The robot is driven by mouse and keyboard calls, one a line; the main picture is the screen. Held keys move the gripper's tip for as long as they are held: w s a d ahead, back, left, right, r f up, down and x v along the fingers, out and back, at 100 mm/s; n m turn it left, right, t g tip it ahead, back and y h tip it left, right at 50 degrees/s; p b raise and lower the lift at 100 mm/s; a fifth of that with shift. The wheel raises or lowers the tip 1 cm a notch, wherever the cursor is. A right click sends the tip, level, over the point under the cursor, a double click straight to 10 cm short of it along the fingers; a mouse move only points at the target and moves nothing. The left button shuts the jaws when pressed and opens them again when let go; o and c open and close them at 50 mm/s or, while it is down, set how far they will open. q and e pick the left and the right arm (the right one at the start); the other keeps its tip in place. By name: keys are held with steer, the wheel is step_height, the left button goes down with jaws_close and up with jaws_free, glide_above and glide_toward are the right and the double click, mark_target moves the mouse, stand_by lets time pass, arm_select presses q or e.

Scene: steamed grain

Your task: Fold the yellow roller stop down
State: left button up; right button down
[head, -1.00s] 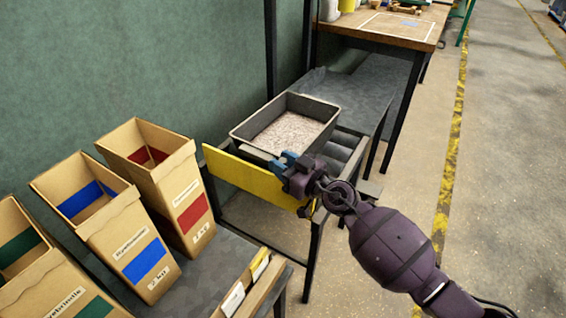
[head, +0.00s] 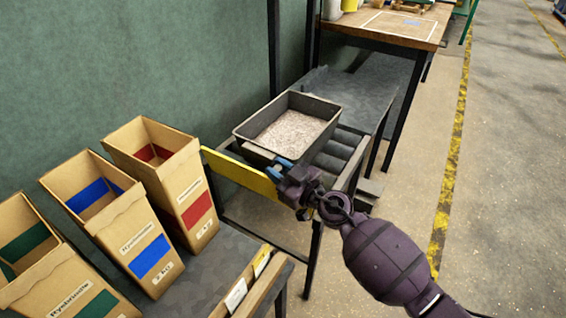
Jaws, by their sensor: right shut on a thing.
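The yellow roller stop (head: 238,175) is a long flat plate across the near end of the roller conveyor (head: 338,152). It shows as a slanted strip, and its right end is partly hidden by my right gripper. My right gripper (head: 278,170), with blue fingertips, is shut on the right end of the stop. A dark grey tray (head: 312,106) of pale grain stands on the rollers just behind the stop. My left gripper is not in view.
Open cardboard boxes with red (head: 196,210), blue (head: 150,257) and green (head: 97,305) labels stand on the dark bench at left. A card holder (head: 250,280) sits at the bench's front edge. A wooden table (head: 385,28) stands behind. The floor at right is clear.

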steer(key=s+a+f+n+y+b, duration=0.1)
steer(key=s+a+f+n, duration=0.1)
steer(key=s+n, duration=0.3)
steer(key=shift+a+f, duration=0.4)
steer(key=shift+a, duration=0.45)
steer(key=shift+s, duration=0.15)
steer(key=c, duration=1.3)
jaws_free()
steer(key=v, duration=1)
steer(key=shift+s+d+f+p, duration=0.1)
steer(key=shift+s+d+p, duration=0.1)
steer(key=shift+s+p, duration=0.15)
